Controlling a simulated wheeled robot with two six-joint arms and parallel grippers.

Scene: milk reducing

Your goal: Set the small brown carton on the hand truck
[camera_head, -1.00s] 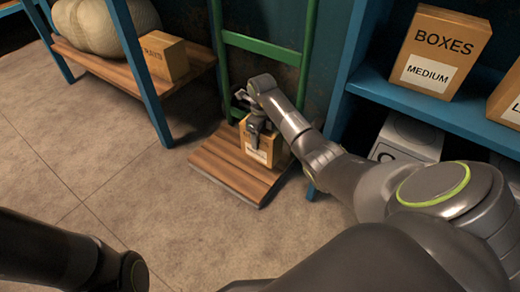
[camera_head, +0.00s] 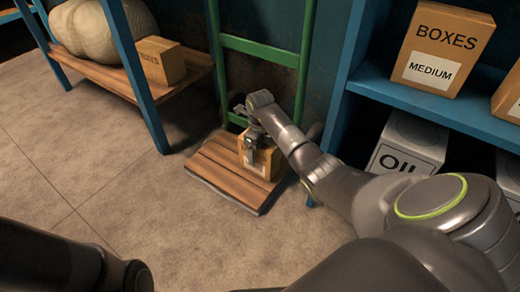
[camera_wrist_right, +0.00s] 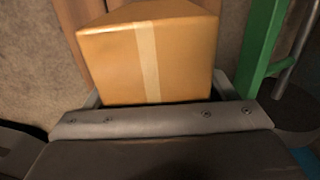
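The small brown carton (camera_head: 262,162) is at the wooden platform of the green-framed hand truck (camera_head: 225,184), near its back right part. I cannot tell whether its underside touches the boards. My right gripper (camera_head: 251,140) reaches it from above, with its fingers on either side. In the right wrist view the carton (camera_wrist_right: 150,58), with a pale tape strip, fills the space between the fingers, which appear to touch its sides. My left gripper is out of view; only a dark part of my left arm shows at the bottom left.
A wooden shelf (camera_head: 100,82) at the left holds a sack (camera_head: 92,32) and another brown carton (camera_head: 160,62). A blue shelf (camera_head: 430,98) at the right holds a larger carton (camera_head: 440,48), with a white oil box (camera_head: 408,146) below. The floor in front is clear.

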